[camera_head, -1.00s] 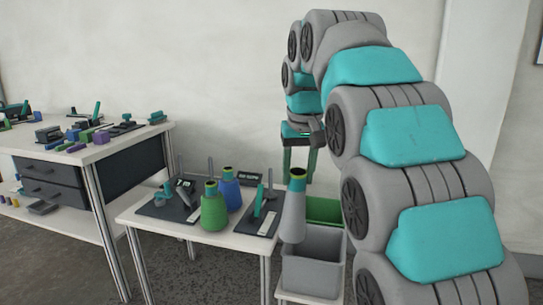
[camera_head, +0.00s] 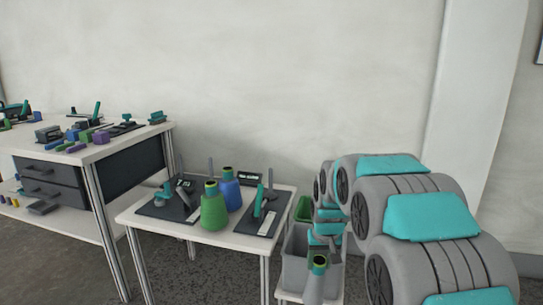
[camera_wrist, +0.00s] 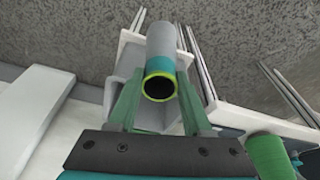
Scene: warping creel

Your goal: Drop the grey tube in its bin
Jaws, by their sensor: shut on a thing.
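The grey tube (camera_head: 314,287) has a dark open mouth with a yellow-green rim, and its lower end nears the bottom edge of the head view. My gripper (camera_wrist: 160,103) is shut on the tube near its rim, with one green finger on each side. In the head view the tube overlaps the right part of the grey bin (camera_head: 294,272). I cannot tell whether it is above, inside or in front of that bin. The tube (camera_wrist: 161,48) points away from the camera in the wrist view.
A green bin (camera_head: 304,208) sits behind the grey one. The white table (camera_head: 228,240) to the left holds a green cone (camera_head: 214,212), a blue cone (camera_head: 230,194) and dark fixtures. A larger bench (camera_head: 110,150) stands further left.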

